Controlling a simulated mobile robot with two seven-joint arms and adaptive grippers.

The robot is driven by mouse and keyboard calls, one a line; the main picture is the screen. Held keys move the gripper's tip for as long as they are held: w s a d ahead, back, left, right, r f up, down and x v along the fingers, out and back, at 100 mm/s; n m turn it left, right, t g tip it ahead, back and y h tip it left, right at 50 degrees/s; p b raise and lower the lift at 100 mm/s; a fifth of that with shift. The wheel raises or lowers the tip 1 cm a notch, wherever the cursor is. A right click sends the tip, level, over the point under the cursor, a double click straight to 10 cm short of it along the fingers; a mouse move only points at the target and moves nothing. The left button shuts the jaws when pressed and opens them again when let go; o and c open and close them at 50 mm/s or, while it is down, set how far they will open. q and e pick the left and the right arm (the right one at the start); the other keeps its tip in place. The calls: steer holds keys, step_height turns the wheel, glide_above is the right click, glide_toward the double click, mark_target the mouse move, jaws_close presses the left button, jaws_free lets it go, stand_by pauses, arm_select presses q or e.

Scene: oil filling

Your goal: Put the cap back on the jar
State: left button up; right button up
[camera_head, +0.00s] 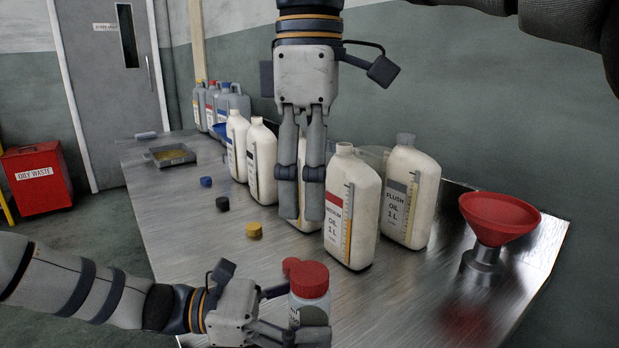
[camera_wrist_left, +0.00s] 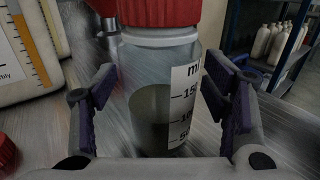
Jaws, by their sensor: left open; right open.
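The clear jar (camera_head: 309,308) stands upright at the front of the metal table, with oil measuring marks and dark liquid inside. A wide red cap (camera_head: 309,279) sits on its top; it also shows in the left wrist view (camera_wrist_left: 160,12). My left gripper (camera_head: 298,314) is open, with one finger on each side of the jar. In the left wrist view a gap shows between the pads and the jar (camera_wrist_left: 155,95). My right gripper (camera_head: 301,200) points down, open and empty, in front of the white oil bottles. Whether the cap is fully tightened cannot be told.
A small red cap (camera_head: 291,265) lies just behind the jar. The MEDIUM oil bottle (camera_head: 352,210) and FLUSH bottle (camera_head: 410,195) stand behind. A red funnel (camera_head: 499,215) is at the right. Yellow (camera_head: 254,230), black (camera_head: 222,203) and blue (camera_head: 206,182) caps lie at left.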

arm_select(q)
steer(key=a, duration=1.2)
